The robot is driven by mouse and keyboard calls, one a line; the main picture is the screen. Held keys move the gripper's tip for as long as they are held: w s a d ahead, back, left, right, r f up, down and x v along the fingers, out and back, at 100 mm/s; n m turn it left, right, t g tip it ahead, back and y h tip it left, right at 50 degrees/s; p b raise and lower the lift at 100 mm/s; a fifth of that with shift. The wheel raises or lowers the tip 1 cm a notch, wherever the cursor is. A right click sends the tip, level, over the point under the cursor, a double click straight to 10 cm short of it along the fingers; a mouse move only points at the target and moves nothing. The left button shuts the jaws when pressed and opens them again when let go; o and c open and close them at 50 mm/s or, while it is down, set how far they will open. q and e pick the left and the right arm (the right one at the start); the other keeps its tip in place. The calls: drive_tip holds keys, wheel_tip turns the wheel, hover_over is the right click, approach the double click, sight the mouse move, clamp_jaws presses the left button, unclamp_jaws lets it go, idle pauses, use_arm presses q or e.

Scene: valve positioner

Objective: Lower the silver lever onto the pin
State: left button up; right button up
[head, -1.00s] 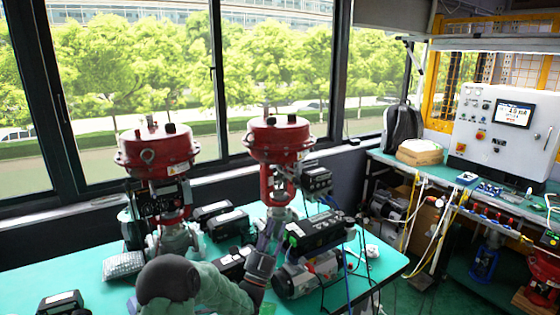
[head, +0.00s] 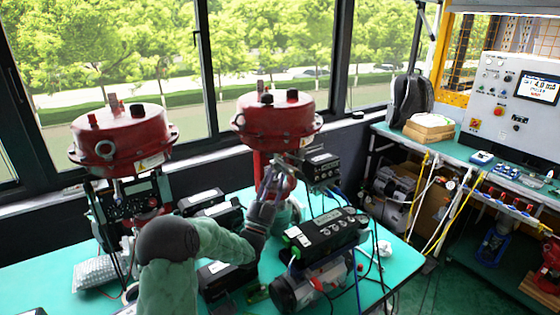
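My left gripper (head: 270,182) is raised in front of the right-hand red valve actuator (head: 279,120), just below its drum and left of the black positioner box (head: 320,168). Its grey fingers point up, close to the valve's stem area. Whether they touch anything there is unclear. A small silvery part (head: 284,163), possibly the silver lever, shows beside the fingertips, partly hidden by them. The pin is too small or hidden to make out. I cannot tell whether the fingers are open or shut. My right gripper is not in view.
A second red valve (head: 122,140) stands at the left on the green table (head: 40,285). Black devices (head: 328,232) with cables crowd the table right of my arm. A bubble-wrapped item (head: 96,272) lies at the left. A control cabinet (head: 510,105) stands on the right bench.

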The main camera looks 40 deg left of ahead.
sight(295, 159)
use_arm(q)
drive_tip(key=b+x, duration=0.1)
drive_tip(key=x, duration=0.5)
drive_tip(key=shift+w+r, duration=0.2)
drive_tip(key=shift+w, duration=0.15)
drive_tip(key=shift+c, duration=0.3)
clamp_jaws()
